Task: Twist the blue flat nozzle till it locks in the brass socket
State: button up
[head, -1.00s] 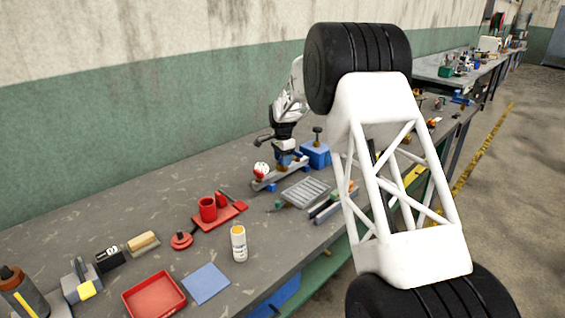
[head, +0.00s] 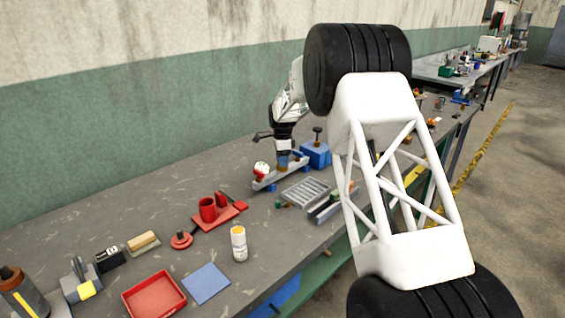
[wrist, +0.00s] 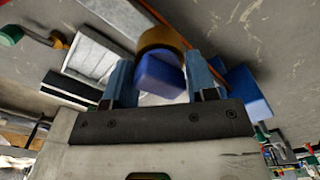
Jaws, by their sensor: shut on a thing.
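The blue flat nozzle (wrist: 158,76) sits between the two fingers of my gripper (wrist: 160,82) in the wrist view, and the gripper is shut on it. The brass socket (wrist: 162,39) shows as a round brass ring directly beyond the nozzle, and the two look in contact or nearly so. How deep the nozzle sits, and whether it is locked, I cannot tell. In the head view my gripper (head: 284,158) points down over a grey rail on the bench. The nozzle and socket are too small there to tell apart.
A blue block (head: 315,154) with a dark knob stands just right of the gripper. A red-and-white round item (head: 261,168) is close on the left. A ribbed grey tray (head: 306,192) lies in front. A red holder (head: 218,214) and white bottle (head: 239,244) stand nearer.

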jog(key=shift+s+d+f+m, duration=0.1)
jog(key=shift+m, duration=1.6)
jog(key=o, duration=1.2)
jog(key=shift+r, duration=0.2)
jog(key=shift+r, duration=3.4)
jog(key=shift+r, duration=0.1)
